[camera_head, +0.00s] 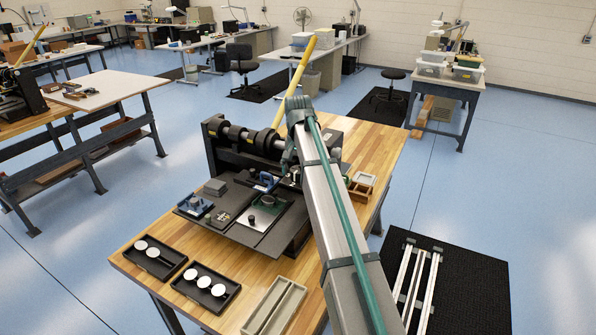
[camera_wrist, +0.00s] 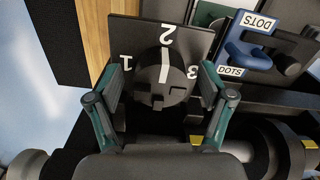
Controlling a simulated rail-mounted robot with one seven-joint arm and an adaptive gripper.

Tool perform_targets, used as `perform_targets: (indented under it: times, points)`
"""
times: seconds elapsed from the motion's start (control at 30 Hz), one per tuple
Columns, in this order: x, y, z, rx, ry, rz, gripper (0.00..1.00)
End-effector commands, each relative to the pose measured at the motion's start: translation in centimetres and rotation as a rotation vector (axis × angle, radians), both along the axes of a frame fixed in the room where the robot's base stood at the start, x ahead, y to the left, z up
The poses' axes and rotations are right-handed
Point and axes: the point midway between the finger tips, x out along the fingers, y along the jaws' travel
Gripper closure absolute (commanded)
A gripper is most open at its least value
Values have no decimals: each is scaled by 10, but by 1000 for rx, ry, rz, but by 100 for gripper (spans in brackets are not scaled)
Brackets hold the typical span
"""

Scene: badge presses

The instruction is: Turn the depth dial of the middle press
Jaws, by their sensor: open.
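The depth dial (camera_wrist: 158,92) is a dark round knob with a raised grip bar and a white line. It sits on a dark plate (camera_wrist: 128,30) marked 1, 2 and 3, and the line points to 2. My gripper (camera_wrist: 162,78) is open, with one green-and-black finger on each side of the knob; I cannot tell whether they touch it. In the head view a dark press (camera_head: 228,148) with rollers and a yellow lever (camera_head: 292,82) stands on the wooden bench (camera_head: 362,139). My arm hides its right part and the dial there.
A blue clamp-like part (camera_wrist: 248,48) labelled DOTS lies close right of the dial in the wrist view. Two black trays (camera_head: 205,287) with white discs and a grey divided tray (camera_head: 274,306) line the bench front. Another lever press (camera_head: 20,92) stands on the left bench.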

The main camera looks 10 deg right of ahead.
Motion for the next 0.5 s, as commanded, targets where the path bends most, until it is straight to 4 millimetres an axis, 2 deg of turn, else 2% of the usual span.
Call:
perform_targets:
  times: [0.07,0.1,0.43,0.5]
  points:
    - [0,0,0,0,0,0,20]
    - [0,0,0,0,0,0,23]
    - [0,0,0,0,0,0,78]
    - [0,0,0,0,0,0,79]
